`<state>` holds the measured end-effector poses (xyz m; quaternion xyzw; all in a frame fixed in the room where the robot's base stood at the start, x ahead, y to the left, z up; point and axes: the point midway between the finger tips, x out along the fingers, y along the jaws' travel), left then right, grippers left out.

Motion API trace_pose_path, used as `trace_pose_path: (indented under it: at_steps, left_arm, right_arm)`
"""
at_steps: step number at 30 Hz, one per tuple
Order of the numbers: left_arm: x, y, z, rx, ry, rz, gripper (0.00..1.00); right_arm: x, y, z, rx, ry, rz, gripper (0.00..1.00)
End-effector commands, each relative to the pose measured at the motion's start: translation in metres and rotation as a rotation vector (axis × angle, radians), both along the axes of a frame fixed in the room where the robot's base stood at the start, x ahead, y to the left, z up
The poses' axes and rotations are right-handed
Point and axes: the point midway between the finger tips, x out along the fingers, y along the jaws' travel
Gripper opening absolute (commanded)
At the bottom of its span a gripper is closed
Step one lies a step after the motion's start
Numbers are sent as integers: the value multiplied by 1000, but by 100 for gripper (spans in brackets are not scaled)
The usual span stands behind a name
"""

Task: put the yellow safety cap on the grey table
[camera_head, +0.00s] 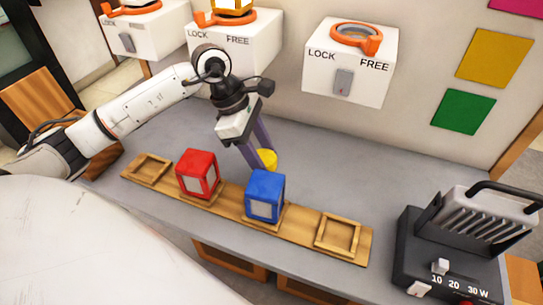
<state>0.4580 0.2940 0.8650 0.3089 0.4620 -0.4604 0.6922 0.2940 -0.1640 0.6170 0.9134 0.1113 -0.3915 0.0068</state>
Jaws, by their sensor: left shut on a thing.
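The yellow safety cap (267,158) is between the fingertips of my left gripper (258,160), low over the grey table (330,165), behind the blue block. My left gripper points down and is shut on the cap. The cap's lower part is hidden by the blue block, so I cannot tell whether it touches the table. My right gripper is not in view.
A wooden rack (229,197) holds a red block (198,174) and a blue block (265,196), with empty slots at both ends. White LOCK/FREE boxes (349,63) line the wall. A black device (465,245) stands at right. The table's middle right is clear.

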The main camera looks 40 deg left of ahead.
Motion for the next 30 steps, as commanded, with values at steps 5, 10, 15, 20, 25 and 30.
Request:
trace_pose_path:
  at_steps: [5, 10, 15, 20, 25, 30]
  left_arm:
    - [0, 0, -28, -2, 2, 0, 24]
    - [15, 3, -24, -2, -3, 2, 24]
    - [39, 8, -23, -4, -1, 1, 24]
    - [39, 9, -37, -2, 1, -1, 24]
    - [39, 9, -37, -1, -1, -1, 24]
    - [39, 9, -41, 0, 0, -1, 24]
  right_arm:
    - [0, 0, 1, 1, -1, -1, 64]
    - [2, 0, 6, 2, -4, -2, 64]
    - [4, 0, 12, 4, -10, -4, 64]
    - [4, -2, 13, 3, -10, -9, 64]
    - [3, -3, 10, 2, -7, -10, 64]
    - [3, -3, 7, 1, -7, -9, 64]
